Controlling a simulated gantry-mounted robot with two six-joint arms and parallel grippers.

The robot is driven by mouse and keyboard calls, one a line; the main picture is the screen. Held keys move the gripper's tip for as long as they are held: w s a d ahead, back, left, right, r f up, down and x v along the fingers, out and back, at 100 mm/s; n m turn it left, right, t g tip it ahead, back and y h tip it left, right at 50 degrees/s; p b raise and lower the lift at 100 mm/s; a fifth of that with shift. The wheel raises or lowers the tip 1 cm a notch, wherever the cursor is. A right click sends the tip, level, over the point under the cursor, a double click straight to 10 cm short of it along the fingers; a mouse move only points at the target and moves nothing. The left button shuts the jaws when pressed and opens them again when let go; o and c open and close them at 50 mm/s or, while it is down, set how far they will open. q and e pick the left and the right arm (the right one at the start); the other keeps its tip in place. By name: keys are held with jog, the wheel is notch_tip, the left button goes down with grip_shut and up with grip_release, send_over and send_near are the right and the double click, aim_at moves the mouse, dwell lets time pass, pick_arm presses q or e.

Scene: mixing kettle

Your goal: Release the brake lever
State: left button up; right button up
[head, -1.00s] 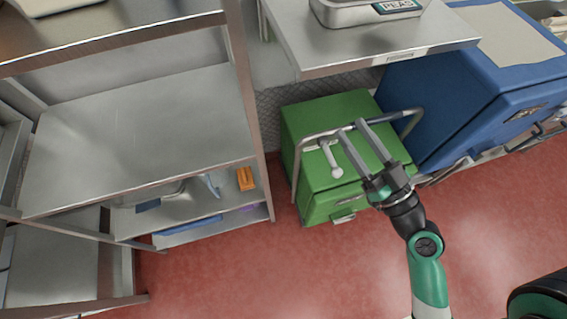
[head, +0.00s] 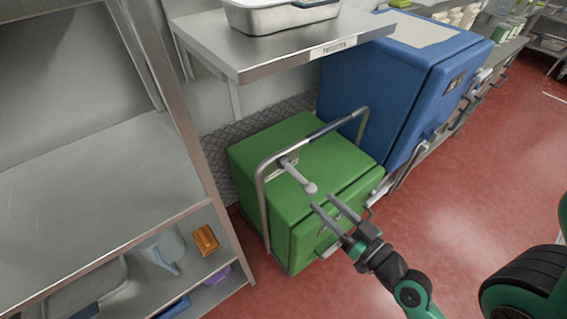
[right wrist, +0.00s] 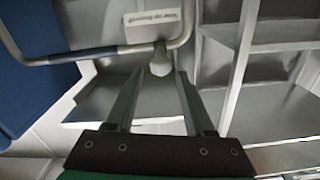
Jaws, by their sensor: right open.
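The brake lever (head: 299,179) is a short grey bar with a rounded knob, mounted on the tubular push handle (head: 262,190) of a green cart (head: 330,155). It points toward the front right in the head view. My right gripper (head: 324,203) is open, its fingertips close to the knob. In the right wrist view the lever's knob (right wrist: 160,64) appears between and slightly beyond the open fingertips (right wrist: 158,76). Contact cannot be told. My left gripper is out of view.
A blue cabinet (head: 400,85) stands right of the cart. A steel table (head: 270,52) with a metal pan (head: 285,15) overhangs behind it. A steel shelf unit (head: 90,190) is at left, holding an orange item (head: 205,240). The red floor (head: 450,180) is clear at right.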

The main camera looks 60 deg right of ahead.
aim_at(306, 185)
jog(key=p+x, duration=0.2)
jog(key=x, duration=0.1)
jog(key=p+x, duration=0.2)
jog(key=x, duration=0.1)
jog(key=p+x, duration=0.2)
jog(key=x, duration=0.1)
jog(key=shift+w+r, duration=0.2)
jog(key=shift+r, duration=0.05)
jog(key=shift+w+d+f, duration=0.1)
jog(key=shift+f, duration=0.05)
